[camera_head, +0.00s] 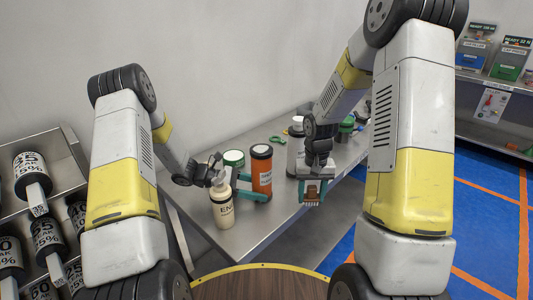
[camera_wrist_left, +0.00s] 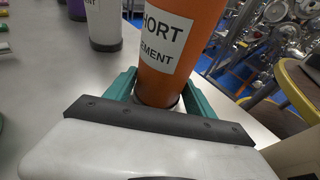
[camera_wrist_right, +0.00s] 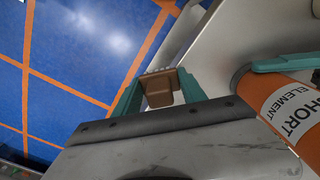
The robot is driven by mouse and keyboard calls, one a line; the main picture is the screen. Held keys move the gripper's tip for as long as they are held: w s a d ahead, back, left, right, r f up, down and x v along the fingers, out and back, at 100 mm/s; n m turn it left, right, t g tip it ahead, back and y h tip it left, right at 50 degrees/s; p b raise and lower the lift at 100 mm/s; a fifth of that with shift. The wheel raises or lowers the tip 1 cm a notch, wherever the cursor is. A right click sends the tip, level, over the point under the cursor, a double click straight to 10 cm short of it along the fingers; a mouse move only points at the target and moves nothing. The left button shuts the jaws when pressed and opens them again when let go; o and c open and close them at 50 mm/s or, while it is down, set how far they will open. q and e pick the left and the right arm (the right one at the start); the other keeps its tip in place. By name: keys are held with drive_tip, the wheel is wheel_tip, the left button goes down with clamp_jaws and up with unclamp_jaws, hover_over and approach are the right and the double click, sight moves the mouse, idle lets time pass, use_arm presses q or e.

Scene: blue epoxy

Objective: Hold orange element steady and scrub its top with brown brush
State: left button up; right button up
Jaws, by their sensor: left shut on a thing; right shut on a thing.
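The orange element (camera_head: 262,180) is a cylinder with a dark top and a white label, standing upright on the grey table (camera_head: 285,213). My left gripper (camera_head: 252,190) is shut around its lower part; in the left wrist view the green fingers flank the orange element (camera_wrist_left: 178,50). My right gripper (camera_head: 313,190) is shut on the brown brush (camera_head: 312,192), right of the element and apart from it. In the right wrist view the brown brush (camera_wrist_right: 158,88) sits between the green fingers, its pale bristles pointing away from the gripper. The element's label (camera_wrist_right: 293,112) shows at the right there.
A cream bottle (camera_head: 222,205) stands close in front of my left gripper. A white cylinder (camera_head: 295,150) stands behind the element. Shelves with weights (camera_head: 45,205) are at the left; blue floor lies right.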

drive_tip(key=w+a+r+m, duration=0.1)
drive_tip(key=w+a+r, duration=0.4)
drive_tip(key=r, duration=0.4)
wheel_tip(320, 180, up, 14)
drive_tip(key=n, duration=0.1)
hover_over(261, 149)
drive_tip(key=shift+w+f, duration=0.15)
drive_tip(key=shift+f, duration=1.95)
drive_tip(key=shift+f, duration=0.5)
